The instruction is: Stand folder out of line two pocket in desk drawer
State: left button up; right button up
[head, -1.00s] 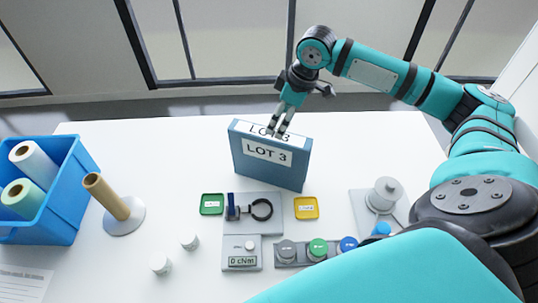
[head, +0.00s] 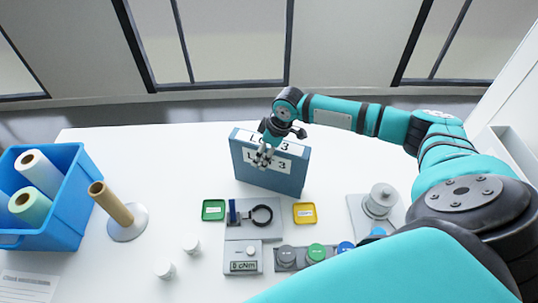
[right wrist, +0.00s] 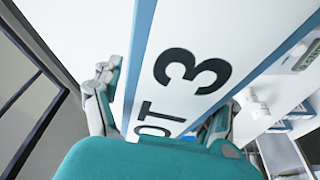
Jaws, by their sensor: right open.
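A blue folder box (head: 290,178) stands upright on the white table, with white "LOT 3" labels on its front and its top edge. My right gripper (head: 263,158) is open at the top of this box, left of its middle. In the right wrist view the labelled edge of the box (right wrist: 190,75) runs between my two spread fingers (right wrist: 165,115); I cannot tell whether they touch it. My left gripper is not in view. I see no desk drawer or pocket.
A blue bin (head: 66,215) with rolls stands at the left, beside a brown post on a round base (head: 122,218). A green tray (head: 213,210), a yellow tray (head: 305,213), a small fixture (head: 250,230) and several knobs lie in front.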

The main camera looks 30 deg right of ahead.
grip_shut()
dwell(0.5)
jog(key=shift+r, duration=0.1)
